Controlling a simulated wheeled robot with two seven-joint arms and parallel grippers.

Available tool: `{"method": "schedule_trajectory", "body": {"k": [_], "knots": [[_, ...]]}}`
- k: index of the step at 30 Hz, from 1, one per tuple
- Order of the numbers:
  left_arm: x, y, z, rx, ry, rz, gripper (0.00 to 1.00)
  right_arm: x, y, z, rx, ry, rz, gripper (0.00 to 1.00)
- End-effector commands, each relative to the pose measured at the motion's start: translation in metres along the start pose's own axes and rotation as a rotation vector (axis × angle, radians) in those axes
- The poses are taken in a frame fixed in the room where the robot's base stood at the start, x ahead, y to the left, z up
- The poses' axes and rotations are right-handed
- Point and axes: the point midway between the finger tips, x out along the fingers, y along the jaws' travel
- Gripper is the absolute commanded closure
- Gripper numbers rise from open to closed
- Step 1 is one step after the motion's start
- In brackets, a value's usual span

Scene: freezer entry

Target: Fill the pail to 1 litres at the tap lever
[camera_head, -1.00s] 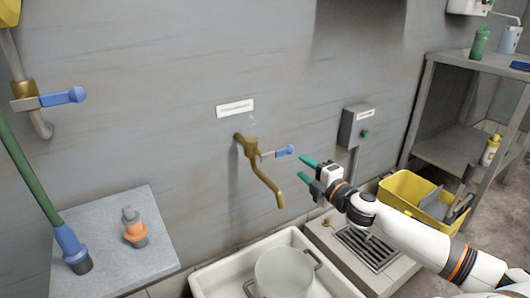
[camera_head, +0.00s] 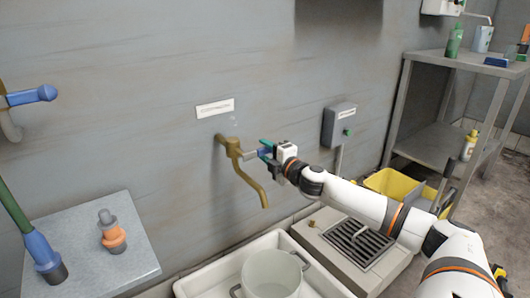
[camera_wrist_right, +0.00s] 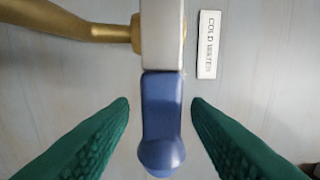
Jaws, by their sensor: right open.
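The brass tap (camera_head: 238,165) comes out of the wall, its spout hanging down above the sink. Its lever has a blue handle (camera_wrist_right: 162,120), pointing right in the head view. My right gripper (camera_head: 266,152) is at the lever; in the right wrist view its green fingers stand open on either side of the blue handle, with gaps on both sides. The white pail (camera_head: 271,274) stands in the white sink (camera_head: 322,280) below the spout, its lower part cut off by the frame. I cannot see the water level in it. My left gripper is not in view.
A label (camera_head: 215,108) reading cold water is above the tap. A grey box (camera_head: 338,124) with a green button is on the wall to the right. A second blue-handled tap (camera_head: 32,95) is at left.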

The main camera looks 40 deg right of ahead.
Motion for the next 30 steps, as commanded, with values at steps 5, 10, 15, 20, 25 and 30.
{"method": "schedule_trajectory", "body": {"k": [5, 10, 15, 20, 25, 30], "knots": [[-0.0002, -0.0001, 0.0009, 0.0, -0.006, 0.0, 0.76, 0.0082, -0.0008, 0.0004, -0.001, -0.001, -0.001, 0.56], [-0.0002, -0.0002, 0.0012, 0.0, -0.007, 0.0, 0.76, 0.0099, -0.0008, 0.0006, -0.002, -0.002, -0.001, 0.56], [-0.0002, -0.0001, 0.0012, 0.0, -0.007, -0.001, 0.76, 0.0098, -0.0005, 0.0006, -0.002, -0.002, 0.0, 0.56], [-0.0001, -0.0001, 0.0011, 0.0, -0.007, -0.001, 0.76, 0.0097, -0.0005, 0.0007, -0.002, -0.002, 0.0, 0.83], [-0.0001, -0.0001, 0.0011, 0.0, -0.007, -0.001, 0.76, 0.0096, -0.0003, 0.0007, -0.001, -0.002, 0.0, 1.0], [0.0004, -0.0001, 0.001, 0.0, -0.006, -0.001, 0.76, 0.0096, -0.0005, 0.0008, -0.003, -0.002, 0.0, 1.0]]}}
